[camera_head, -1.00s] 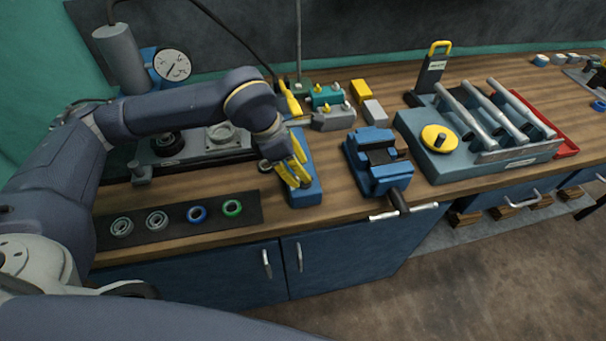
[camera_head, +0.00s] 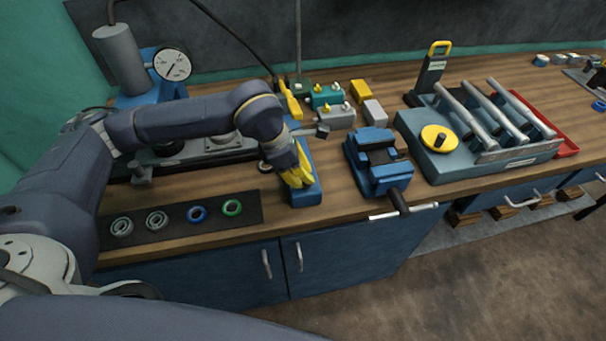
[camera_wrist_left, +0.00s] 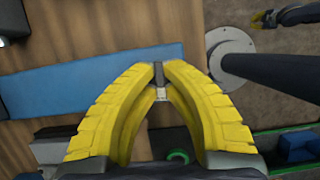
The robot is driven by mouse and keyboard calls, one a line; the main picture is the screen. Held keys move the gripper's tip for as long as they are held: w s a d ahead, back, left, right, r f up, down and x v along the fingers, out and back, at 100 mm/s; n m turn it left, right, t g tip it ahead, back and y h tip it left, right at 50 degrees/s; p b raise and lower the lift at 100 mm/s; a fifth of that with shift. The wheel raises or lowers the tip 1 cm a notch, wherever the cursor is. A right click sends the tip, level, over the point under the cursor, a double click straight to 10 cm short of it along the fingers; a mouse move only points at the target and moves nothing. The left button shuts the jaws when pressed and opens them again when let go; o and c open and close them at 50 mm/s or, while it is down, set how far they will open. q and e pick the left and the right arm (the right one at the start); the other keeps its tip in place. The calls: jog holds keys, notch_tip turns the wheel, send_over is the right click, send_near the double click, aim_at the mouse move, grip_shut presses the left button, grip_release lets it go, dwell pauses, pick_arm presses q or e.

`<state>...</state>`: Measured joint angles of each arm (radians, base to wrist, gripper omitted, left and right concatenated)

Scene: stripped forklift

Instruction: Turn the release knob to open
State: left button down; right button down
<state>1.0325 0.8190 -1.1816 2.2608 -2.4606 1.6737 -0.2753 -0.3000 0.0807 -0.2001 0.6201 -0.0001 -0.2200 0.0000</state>
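A long blue block (camera_head: 304,194) lies on the bench; it also shows in the left wrist view (camera_wrist_left: 70,82). My left gripper (camera_head: 303,184) points down at its front end, with yellow fingers hiding part of it. In the left wrist view, the fingertips (camera_wrist_left: 159,72) are close together with a small dark piece between them, which appears to be the release knob (camera_wrist_left: 158,76). A small pale square shows just behind it. The knob is hidden in the head view. A yellow-tipped part at the upper right of the wrist view appears to be my right gripper (camera_wrist_left: 265,19); its opening is unclear.
A dark mat (camera_head: 177,228) with several rings lies left of the blue block. A blue vise (camera_head: 380,170) stands close on the right. A dial gauge (camera_head: 172,64) and small coloured blocks stand behind. Bare wood lies between block and vise.

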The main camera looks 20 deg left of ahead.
pick_arm(q)
jog(key=shift+n, duration=0.4)
dwell(0.3)
jog(key=c, duration=1.5)
grip_release()
jog(key=v, duration=1.2)
jog(key=shift+s+d, duration=0.1)
jog(key=shift+s, duration=0.05)
